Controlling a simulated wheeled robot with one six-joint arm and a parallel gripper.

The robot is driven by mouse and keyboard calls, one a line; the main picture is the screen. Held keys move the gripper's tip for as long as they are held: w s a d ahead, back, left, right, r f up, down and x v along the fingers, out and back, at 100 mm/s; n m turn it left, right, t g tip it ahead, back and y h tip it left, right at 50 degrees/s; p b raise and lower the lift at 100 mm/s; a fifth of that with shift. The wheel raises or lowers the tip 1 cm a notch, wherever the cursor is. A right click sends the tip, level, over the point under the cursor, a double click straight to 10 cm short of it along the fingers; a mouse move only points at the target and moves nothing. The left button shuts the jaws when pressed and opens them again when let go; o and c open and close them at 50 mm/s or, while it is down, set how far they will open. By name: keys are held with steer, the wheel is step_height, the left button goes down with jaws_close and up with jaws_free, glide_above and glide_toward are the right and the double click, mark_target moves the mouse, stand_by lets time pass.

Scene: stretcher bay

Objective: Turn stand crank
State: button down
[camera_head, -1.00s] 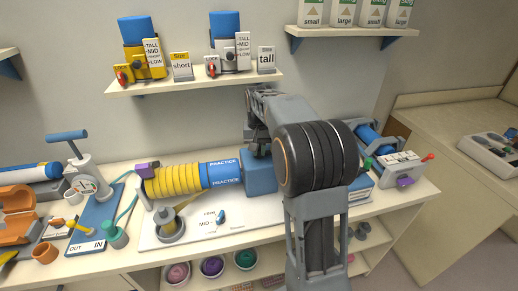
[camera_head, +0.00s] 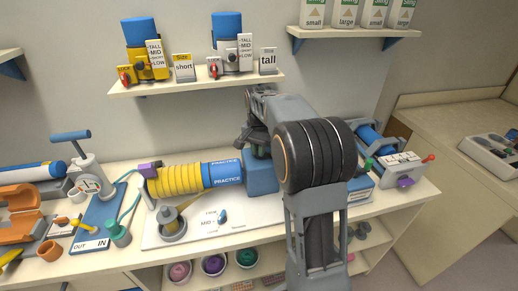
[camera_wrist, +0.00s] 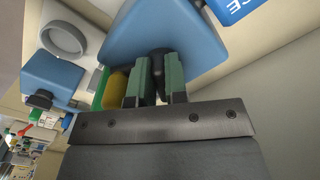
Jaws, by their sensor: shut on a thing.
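The blue stand (camera_head: 261,180) holds up the right end of the blue practice cylinder (camera_head: 225,173) with its yellow ribbed sleeve (camera_head: 176,180). My gripper is at the stand's top, mostly hidden by my arm in the head view. In the wrist view, my gripper's (camera_wrist: 157,82) green fingers are shut on a dark crank knob (camera_wrist: 158,62) in front of the stand's blue block (camera_wrist: 185,35). The rest of the crank is hidden by the fingers. A yellow rounded part (camera_wrist: 117,88) shows beside the left finger.
A white board (camera_head: 205,232) with a MID label and a grey post with a yellow lever (camera_head: 172,222) lie in front. A shelf (camera_head: 200,85) hangs above.

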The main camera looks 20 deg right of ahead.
steer(key=c, duration=1.1)
jaws_free()
steer(key=shift+c, duration=0.2)
step_height(320, 180, up, 14)
